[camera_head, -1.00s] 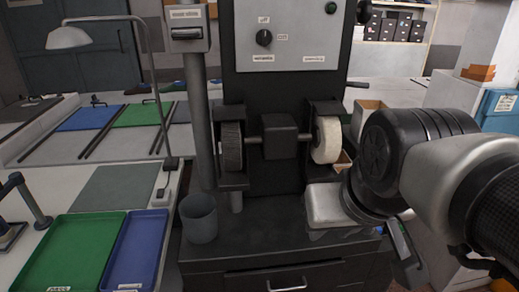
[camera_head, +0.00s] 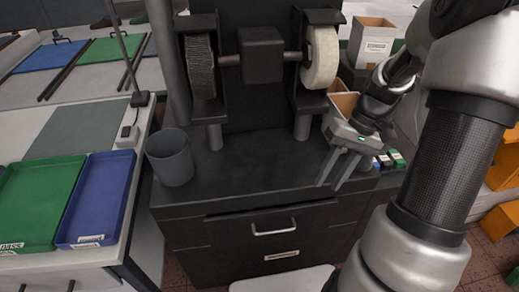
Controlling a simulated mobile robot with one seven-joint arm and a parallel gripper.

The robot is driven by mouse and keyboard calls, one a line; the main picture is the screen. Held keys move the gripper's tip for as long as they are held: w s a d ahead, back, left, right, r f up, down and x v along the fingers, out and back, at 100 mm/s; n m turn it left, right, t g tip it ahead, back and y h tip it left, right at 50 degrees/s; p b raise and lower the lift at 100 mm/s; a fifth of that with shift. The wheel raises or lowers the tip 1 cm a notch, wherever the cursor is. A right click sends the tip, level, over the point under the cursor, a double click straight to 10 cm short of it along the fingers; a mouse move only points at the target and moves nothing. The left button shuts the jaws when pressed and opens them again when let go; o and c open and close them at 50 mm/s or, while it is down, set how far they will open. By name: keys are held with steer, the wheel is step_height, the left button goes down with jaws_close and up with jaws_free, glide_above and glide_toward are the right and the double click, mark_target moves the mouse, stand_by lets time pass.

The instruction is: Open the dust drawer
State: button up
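The dark drawer front (camera_head: 232,249) sits under the bench top of the grinding machine, in the lower middle of the view. It looks shut. It has a silver bar handle (camera_head: 274,229) and a small pale label below it, too small to read. My gripper (camera_head: 331,186) is over the right part of the bench top, up and to the right of the handle and apart from it. Its two fingers point down and to the left, spread with a gap between them. It is open and empty.
The machine has a dark brush wheel (camera_head: 200,66) and a pale wheel (camera_head: 320,57). A grey cup (camera_head: 170,157) stands at the bench's left. Green (camera_head: 40,200) and blue (camera_head: 100,198) trays lie on the left table. Small boxes (camera_head: 388,160) sit right of my gripper.

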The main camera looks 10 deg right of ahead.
steer(key=s+d+f+m+t+y+b, duration=0.1)
steer(key=d+f+y+b, duration=0.2)
steer(key=f, duration=0.7)
steer(key=s+d+f+m+t+y+b, duration=0.15)
steer(key=f+y, duration=0.25)
steer(key=f, duration=0.5)
steer(key=m+t+y+b, duration=0.2)
steer(key=t+y+b, duration=0.2)
steer(key=t, duration=0.3)
glide_toward(278, 230)
steer(key=shift+m+g, duration=0.25)
steer(key=shift+g, duration=0.1)
steer(key=x, duration=0.5)
steer(key=b+x, duration=0.1)
steer(key=x, duration=0.4)
steer(key=shift+w+f, duration=0.2)
jaws_close()
